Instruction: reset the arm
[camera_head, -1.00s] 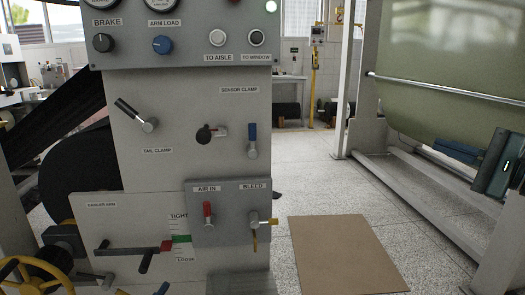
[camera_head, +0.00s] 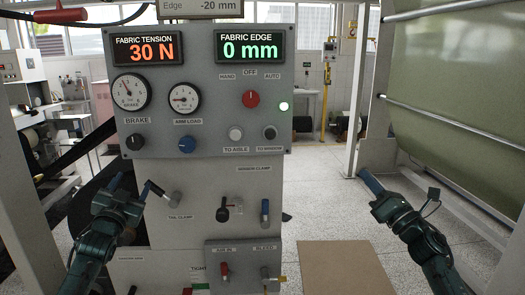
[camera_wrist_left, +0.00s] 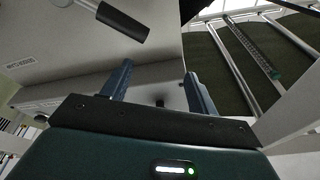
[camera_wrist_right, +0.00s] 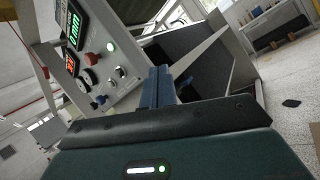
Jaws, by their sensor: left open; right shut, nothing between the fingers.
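In the head view my left gripper (camera_head: 130,184) is raised at the left, in front of the lower part of the grey control panel (camera_head: 210,55), near the tail clamp lever (camera_head: 160,190). In the left wrist view its two blue fingers (camera_wrist_left: 158,88) stand apart with nothing between them. A dark lever handle (camera_wrist_left: 122,22) shows beyond them. My right gripper (camera_head: 368,180) is raised at the right, clear of the panel, in front of the fabric frame. In the right wrist view its blue fingers (camera_wrist_right: 158,88) are together and empty.
The panel carries a red knob (camera_head: 251,99), a blue knob (camera_head: 186,144), gauges and two lit displays. A blue-handled lever (camera_head: 265,210) is lower down. A brown mat (camera_head: 345,268) lies on the floor. Green fabric (camera_head: 450,70) hangs at the right.

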